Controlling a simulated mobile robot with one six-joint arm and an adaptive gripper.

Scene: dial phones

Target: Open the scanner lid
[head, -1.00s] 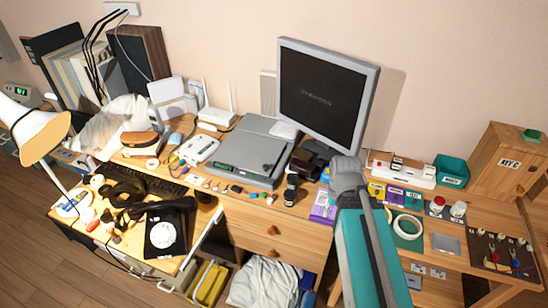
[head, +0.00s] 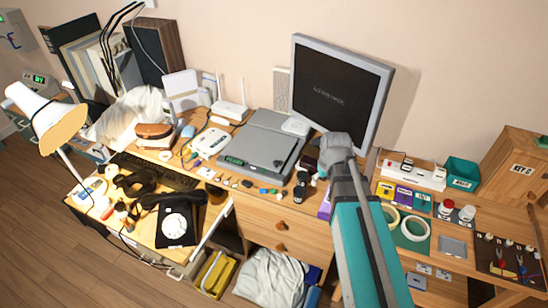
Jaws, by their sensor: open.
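The scanner is a flat grey device (head: 262,146) on the desk, left of the monitor. Its lid lies shut, and a small white box (head: 296,126) rests at its back right corner. A green display shows on its front edge. My gripper (head: 322,168) is at the end of my teal and grey arm, just right of the scanner and in front of the monitor's base. It is apart from the lid and holds nothing that I can see. The fingers are small and partly hidden by my wrist.
A monitor (head: 340,92) stands close behind my wrist. A white router (head: 229,112) and a white device (head: 210,142) are left of the scanner. Small items, including a dark upright object (head: 300,186), line the desk's front edge. A black dial phone (head: 176,224) sits front left.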

